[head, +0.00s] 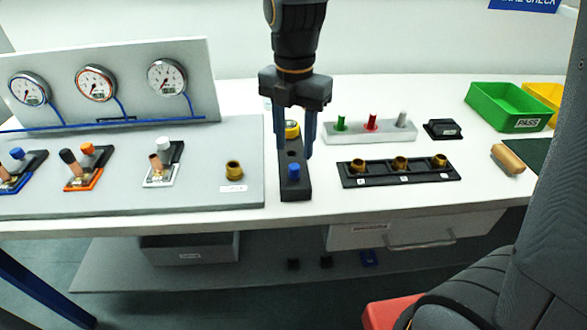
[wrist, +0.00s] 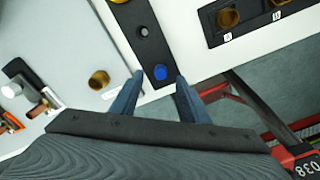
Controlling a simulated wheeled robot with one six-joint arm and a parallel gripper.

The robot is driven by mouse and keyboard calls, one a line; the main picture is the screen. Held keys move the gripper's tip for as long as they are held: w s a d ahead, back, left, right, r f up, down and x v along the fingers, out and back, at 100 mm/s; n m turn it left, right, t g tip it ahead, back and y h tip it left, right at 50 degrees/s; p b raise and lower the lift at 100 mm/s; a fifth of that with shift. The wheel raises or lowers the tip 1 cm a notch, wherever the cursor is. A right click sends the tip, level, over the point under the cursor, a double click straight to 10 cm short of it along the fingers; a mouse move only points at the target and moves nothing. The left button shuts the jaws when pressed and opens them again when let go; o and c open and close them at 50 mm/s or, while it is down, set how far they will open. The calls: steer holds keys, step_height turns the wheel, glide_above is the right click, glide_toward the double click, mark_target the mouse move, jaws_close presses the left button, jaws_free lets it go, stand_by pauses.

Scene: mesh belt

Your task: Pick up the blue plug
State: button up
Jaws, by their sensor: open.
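The blue plug (head: 293,171) stands upright at the near end of a narrow black block (head: 296,192). In the wrist view the blue plug (wrist: 160,72) shows just beyond and between my fingertips. My gripper (head: 294,150) points down over the block, its two blue fingers open and empty. In the wrist view my gripper (wrist: 158,80) has a finger to each side of the plug, with no contact visible. A yellow ring-shaped part (head: 292,129) sits at the block's far end, partly hidden by my gripper.
Left is a grey panel with gauges (head: 96,84), valves and a brass fitting (head: 234,170). Right are a black tray of brass fittings (head: 350,180), a pale rack of green, red and grey plugs (head: 390,132), and a green bin (head: 500,110). The table's front edge is close to the block.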

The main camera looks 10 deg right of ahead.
mark_target(294, 166)
steer(key=shift+s+f+p, duration=0.15)
steer(key=shift+f+p, duration=0.2)
steer(key=shift+f, duration=0.95)
steer(key=shift+s+f+p, duration=0.15)
steer(key=shift+f+p, duration=0.15)
steer(key=shift+f, duration=0.95)
jaws_close()
